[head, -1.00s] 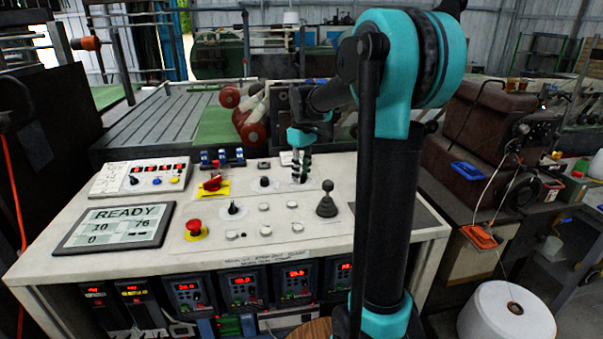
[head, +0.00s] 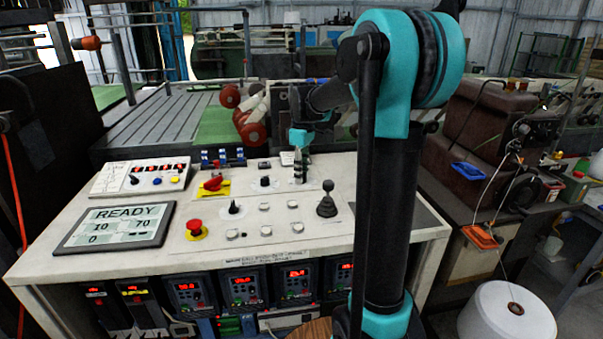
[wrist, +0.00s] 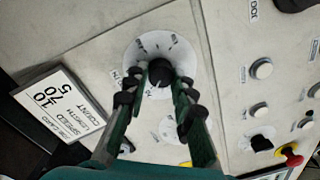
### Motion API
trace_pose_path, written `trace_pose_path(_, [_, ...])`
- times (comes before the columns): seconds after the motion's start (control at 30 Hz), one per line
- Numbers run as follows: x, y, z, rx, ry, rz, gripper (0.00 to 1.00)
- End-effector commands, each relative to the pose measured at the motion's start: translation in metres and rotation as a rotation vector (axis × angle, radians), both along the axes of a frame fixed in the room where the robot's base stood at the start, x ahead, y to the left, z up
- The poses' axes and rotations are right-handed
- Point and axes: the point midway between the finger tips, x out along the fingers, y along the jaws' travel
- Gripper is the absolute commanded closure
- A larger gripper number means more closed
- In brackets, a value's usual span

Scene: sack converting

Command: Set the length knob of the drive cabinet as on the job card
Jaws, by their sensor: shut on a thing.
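In the wrist view my gripper (wrist: 161,80) is shut on a dark round knob (wrist: 160,71), one fingertip on each side of it. The knob sits on a white round dial (wrist: 137,51) with tick marks, partly covered by the fingers. The job card (wrist: 60,114) lies to the left in that view; it lists speed, length and count, with 10, 70 and 5 legible. In the head view my gripper (head: 301,173) points down at the back of the cabinet top (head: 340,238) and hides the knob. The display (head: 114,226) reads READY, 10, 70 and 0.
A red emergency button (head: 194,227), a red switch on a yellow plate (head: 213,184), a black selector (head: 234,208) and a joystick (head: 326,202) stand on the cabinet top. Several white buttons (head: 266,230) lie between them. A small control box (head: 140,178) is at the back left.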

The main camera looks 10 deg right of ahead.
Motion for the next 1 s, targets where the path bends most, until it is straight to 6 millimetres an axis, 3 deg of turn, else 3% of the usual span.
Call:
trace_pose_path(0.1, [0.001,0.000,0.000,0.000,-0.001,-0.001,1.00])
trace_pose_path(0.13, [0.001,0.000,0.000,0.000,-0.001,-0.001,0.73])
trace_pose_path(0.3, [0.000,0.000,0.000,0.000,-0.001,-0.001,0.54])
trace_pose_path(0.67, [0.000,0.000,0.005,0.000,0.000,-0.001,0.54])
trace_pose_path(0.77, [0.001,0.000,0.017,0.000,0.000,-0.001,0.54])
trace_pose_path(1.0, [0.002,-0.002,0.064,0.000,0.000,-0.001,0.54])
